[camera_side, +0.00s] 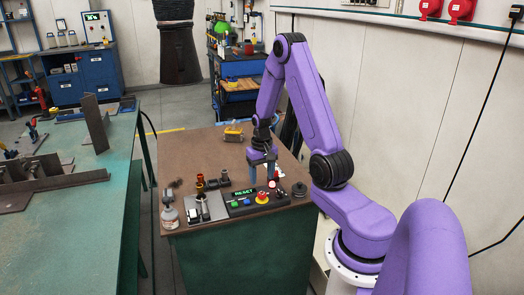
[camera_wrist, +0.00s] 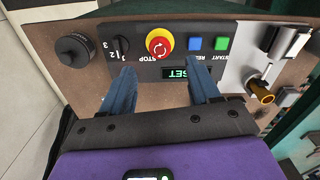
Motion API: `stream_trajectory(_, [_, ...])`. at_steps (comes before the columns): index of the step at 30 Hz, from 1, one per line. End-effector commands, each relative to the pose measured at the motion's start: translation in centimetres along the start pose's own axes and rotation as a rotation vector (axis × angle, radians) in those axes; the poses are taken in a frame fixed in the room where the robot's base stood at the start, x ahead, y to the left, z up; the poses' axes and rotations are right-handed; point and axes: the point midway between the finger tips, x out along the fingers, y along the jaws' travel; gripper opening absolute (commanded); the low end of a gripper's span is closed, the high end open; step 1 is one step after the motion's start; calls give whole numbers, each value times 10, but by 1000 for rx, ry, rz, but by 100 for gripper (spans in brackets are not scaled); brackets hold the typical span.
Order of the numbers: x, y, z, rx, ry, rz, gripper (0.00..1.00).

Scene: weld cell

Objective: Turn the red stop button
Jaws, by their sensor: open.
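The red stop button (camera_wrist: 160,42) is a round red knob with white arrows on a yellow ring. It sits on a black control panel (camera_wrist: 221,26) above the word STOP. In the side view the red stop button (camera_side: 262,197) is at the front of the brown table. My gripper (camera_wrist: 163,80) is open, with two blue fingers below the button in the wrist view, one to each side of its line. The fingers appear apart from the button. In the side view my gripper (camera_side: 262,176) points down above the panel, just behind the button.
On the panel are a blue button (camera_wrist: 195,44), a green button (camera_wrist: 221,43), a numbered dial (camera_wrist: 121,44) and a display (camera_wrist: 188,73). A black round knob (camera_wrist: 75,49) stands beside it. A bottle (camera_side: 169,214) stands at the table's left.

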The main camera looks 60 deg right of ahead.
Motion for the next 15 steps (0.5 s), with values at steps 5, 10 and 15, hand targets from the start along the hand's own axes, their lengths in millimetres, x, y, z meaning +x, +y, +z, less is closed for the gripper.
stream_trajectory(5, [-34, 0, -1, 0, 6, 0, 61])
stream_trajectory(10, [-65, 0, -1, 1, 6, 0, 61])
stream_trajectory(15, [-88, 0, -1, 1, 4, 0, 61])
